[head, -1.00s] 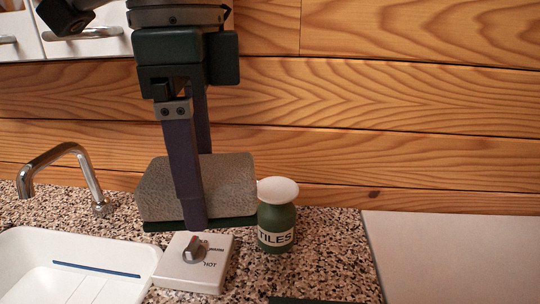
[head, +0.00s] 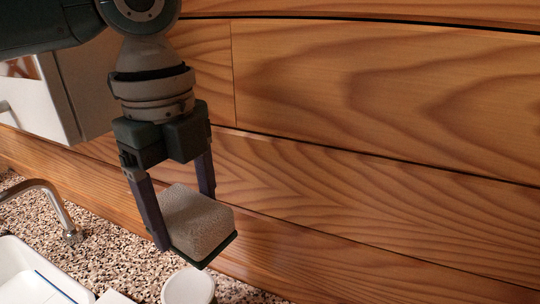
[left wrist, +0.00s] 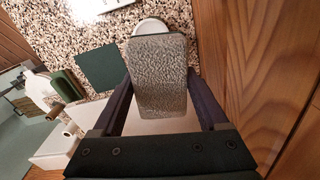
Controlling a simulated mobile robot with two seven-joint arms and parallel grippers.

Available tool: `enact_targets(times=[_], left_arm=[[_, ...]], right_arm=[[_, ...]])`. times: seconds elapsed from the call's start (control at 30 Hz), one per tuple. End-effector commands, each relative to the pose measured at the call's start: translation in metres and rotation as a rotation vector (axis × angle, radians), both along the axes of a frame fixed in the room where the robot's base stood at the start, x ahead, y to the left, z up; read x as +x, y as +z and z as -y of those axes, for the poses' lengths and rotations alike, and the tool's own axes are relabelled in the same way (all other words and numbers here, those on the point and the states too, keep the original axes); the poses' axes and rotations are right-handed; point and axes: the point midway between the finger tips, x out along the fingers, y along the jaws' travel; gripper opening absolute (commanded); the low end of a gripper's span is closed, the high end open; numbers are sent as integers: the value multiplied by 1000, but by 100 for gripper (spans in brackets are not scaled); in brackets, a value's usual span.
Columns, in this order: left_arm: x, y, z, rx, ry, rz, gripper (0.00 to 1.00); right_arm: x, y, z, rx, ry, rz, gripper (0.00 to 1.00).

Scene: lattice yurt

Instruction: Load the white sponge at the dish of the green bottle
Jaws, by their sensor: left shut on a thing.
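My left gripper (head: 182,218) is shut on the pale grey-white sponge (head: 196,224), a block with a dark green underside. It holds the sponge in the air, a little tilted in the head view. The sponge (left wrist: 158,77) also fills the space between the fingers in the left wrist view. The green bottle's round white dish (head: 188,288) shows at the bottom edge of the head view, below the sponge and apart from it there. In the left wrist view the white dish (left wrist: 151,26) is partly hidden behind the sponge. My right gripper is not in view.
A wooden wall (head: 370,110) stands close behind the gripper. The speckled counter (head: 118,257) holds a metal tap (head: 60,211) and white sink (head: 22,277) at left. A dark green square (left wrist: 98,67) lies on the counter in the left wrist view.

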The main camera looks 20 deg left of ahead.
Motion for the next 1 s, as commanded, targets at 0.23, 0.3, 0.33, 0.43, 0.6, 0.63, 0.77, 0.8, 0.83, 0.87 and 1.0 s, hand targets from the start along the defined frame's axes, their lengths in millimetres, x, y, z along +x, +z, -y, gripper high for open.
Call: enact_targets(times=[0.23,0.3,0.33,0.43,0.6,0.63,0.77,0.8,0.83,0.87,1.0], left_arm=[[-5,-28,-13,11,-363,2,32],[-7,-34,-16,15,-445,3,32],[-7,-36,-17,16,-476,3,32],[-9,-42,-20,20,-555,3,32],[-9,-48,-22,23,-609,5,32],[-9,-49,-22,24,-610,5,32],[-9,-57,-22,24,-610,5,32],[-9,-61,-22,23,-609,5,32],[-9,-64,-22,23,-609,5,32],[-9,-66,-22,23,-609,5,32],[-9,-81,-22,22,-609,6,32]], right_arm=[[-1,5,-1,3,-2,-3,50],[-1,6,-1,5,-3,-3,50],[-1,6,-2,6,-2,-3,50],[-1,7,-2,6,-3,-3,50],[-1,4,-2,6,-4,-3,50],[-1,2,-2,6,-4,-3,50],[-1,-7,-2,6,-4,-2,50],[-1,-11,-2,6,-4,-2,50],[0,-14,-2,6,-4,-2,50],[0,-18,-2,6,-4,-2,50],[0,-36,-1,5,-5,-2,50]])
